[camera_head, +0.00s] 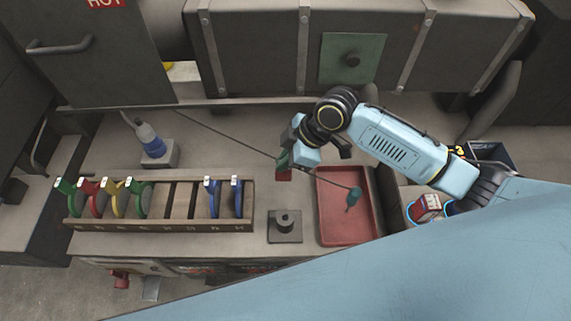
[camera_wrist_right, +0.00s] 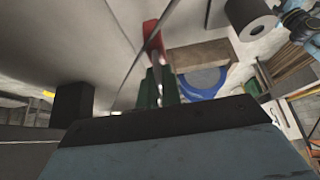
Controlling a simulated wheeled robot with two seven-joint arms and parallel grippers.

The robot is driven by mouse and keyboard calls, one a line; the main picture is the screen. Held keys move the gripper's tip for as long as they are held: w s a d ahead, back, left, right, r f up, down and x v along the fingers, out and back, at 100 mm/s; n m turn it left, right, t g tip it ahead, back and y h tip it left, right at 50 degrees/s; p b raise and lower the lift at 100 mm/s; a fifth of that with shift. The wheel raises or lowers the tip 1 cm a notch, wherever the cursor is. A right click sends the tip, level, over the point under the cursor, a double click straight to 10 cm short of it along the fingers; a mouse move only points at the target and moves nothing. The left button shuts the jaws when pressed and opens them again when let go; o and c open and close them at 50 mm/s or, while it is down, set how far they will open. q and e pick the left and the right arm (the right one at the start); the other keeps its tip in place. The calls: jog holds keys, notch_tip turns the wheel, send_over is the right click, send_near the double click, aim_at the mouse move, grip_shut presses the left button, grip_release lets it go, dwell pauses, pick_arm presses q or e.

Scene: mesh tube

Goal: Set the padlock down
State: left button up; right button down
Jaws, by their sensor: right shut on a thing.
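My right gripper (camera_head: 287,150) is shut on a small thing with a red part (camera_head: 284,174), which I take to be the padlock. It is over the bench between the slotted rack and the red tray. Green shows just above the red, and I cannot tell whether it belongs to the padlock or the gripper. In the right wrist view, the red part (camera_wrist_right: 151,36) shows beyond two green pieces. The fingers hide much of it, and I cannot tell whether it touches the bench. My left gripper is not in view.
A wooden rack (camera_head: 160,226) holds several coloured pieces, with empty slots in the middle. A square block with a round post (camera_head: 285,225) stands in front. The red tray (camera_head: 331,237) holds a teal piece on a cable.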

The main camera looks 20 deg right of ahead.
jog(key=shift+f, duration=1.35)
jog(key=c, duration=1.6)
grip_release()
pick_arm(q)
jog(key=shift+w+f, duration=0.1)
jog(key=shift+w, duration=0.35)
pick_arm(e)
jog(key=shift+d+r, duration=0.15)
jog(key=shift+r, duration=0.25)
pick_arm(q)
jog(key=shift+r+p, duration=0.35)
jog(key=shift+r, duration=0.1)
pick_arm(e)
jog(key=v, duration=1.1)
jog(key=shift+r, duration=0.25)
